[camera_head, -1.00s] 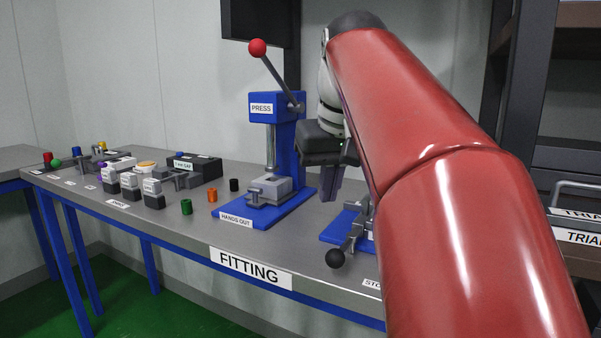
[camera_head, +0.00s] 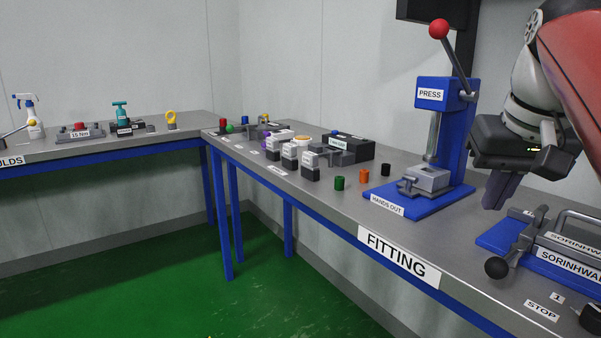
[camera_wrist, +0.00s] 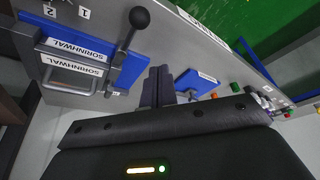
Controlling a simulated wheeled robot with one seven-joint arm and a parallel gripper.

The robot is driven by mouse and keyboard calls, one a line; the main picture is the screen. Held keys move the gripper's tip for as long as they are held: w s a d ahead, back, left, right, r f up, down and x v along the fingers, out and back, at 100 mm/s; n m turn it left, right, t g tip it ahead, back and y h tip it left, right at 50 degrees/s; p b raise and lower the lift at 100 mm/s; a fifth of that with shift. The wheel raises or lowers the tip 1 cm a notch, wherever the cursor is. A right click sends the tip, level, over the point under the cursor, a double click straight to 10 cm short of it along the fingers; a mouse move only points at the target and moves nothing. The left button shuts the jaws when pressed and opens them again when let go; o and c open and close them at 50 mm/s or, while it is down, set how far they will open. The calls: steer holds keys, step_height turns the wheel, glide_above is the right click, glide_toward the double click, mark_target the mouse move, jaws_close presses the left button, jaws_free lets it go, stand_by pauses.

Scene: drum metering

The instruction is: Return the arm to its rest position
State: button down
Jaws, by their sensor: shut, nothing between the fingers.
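My red and white arm (camera_head: 570,60) is raised at the right of the head view. My gripper (camera_head: 495,192) points down over the fitting bench (camera_head: 320,205), between the blue press and the blue clamp fixture. Its fingers are together and empty. In the wrist view my gripper (camera_wrist: 158,88) shows its two dark fingers side by side with nothing held. The fingertips appear apart from the press and the fixture, though the exact height above the bench is hard to tell.
The blue press (camera_head: 458,130) with its red-knobbed lever stands left of my gripper. The blue fixture (camera_head: 500,240) with a black ball handle lies at right; it shows in the wrist view (camera_wrist: 120,70). Small coloured cylinders (camera_head: 364,176) stand left of the press. The green floor (camera_head: 190,290) is clear.

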steer(key=s+a+f+n, duration=0.1)
steer(key=a+f, duration=0.3)
steer(key=f, duration=0.5)
steer(key=s+a+f+n+t, duration=0.1)
steer(key=s+a+f, duration=0.3)
steer(key=f, duration=0.4)
steer(key=s+a+f+n+y, duration=0.1)
steer(key=s+a+f, duration=0.1)
steer(key=a+f, duration=0.4)
step_height(320, 180, down, 4)
steer(key=shift+s+r+t, duration=0.15)
steer(key=shift+r+t, duration=0.05)
steer(key=shift+t, duration=0.1)
